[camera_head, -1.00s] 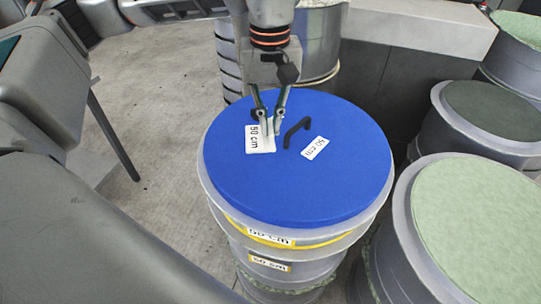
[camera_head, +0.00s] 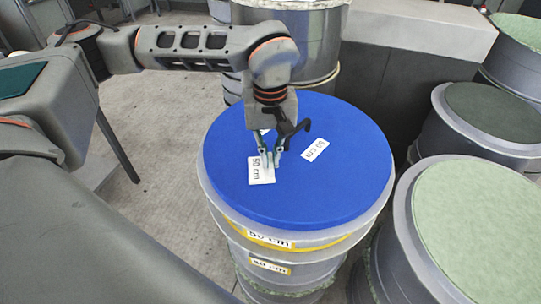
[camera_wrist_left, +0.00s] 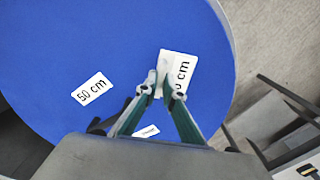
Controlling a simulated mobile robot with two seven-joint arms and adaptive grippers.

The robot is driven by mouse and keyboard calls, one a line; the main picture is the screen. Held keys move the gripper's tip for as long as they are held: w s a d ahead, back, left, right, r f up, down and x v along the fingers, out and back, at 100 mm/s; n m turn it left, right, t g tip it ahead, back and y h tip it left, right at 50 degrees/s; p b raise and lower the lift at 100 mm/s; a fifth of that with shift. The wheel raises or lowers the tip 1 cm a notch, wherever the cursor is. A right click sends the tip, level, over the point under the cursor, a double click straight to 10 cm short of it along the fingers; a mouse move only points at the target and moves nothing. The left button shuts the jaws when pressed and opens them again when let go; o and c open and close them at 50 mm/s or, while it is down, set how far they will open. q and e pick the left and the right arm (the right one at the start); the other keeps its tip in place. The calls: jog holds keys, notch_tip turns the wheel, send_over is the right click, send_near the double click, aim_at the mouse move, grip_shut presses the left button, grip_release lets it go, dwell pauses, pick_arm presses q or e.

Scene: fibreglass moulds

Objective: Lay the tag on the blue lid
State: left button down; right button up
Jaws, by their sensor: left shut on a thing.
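The blue lid (camera_head: 245,205) is a round disc on top of a stack of grey moulds. My left gripper (camera_head: 269,160) is over the lid, its fingers shut on a white tag (camera_head: 261,171) marked 50 cm. The tag also shows at the fingertips in the left wrist view (camera_wrist_left: 180,68). It is at or just above the lid; I cannot tell if it touches. A second 50 cm label (camera_head: 315,150) lies on the lid to the right. My right gripper is not in view.
Another small white piece (camera_wrist_left: 147,131) shows between my fingers in the wrist view, mostly hidden. Round moulds with pale green (camera_head: 478,220) and dark green (camera_head: 493,111) tops stand on the right. A grey mould (camera_head: 312,50) stands behind the lid.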

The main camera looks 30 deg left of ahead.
aim_at(270, 161)
pick_arm(q)
jog(key=shift+f, duration=0.1)
jog(key=c, duration=2.2)
grip_release()
notch_tip(270, 161, up, 12)
jog(key=shift+r, duration=0.15)
jog(key=shift+s, duration=0.1)
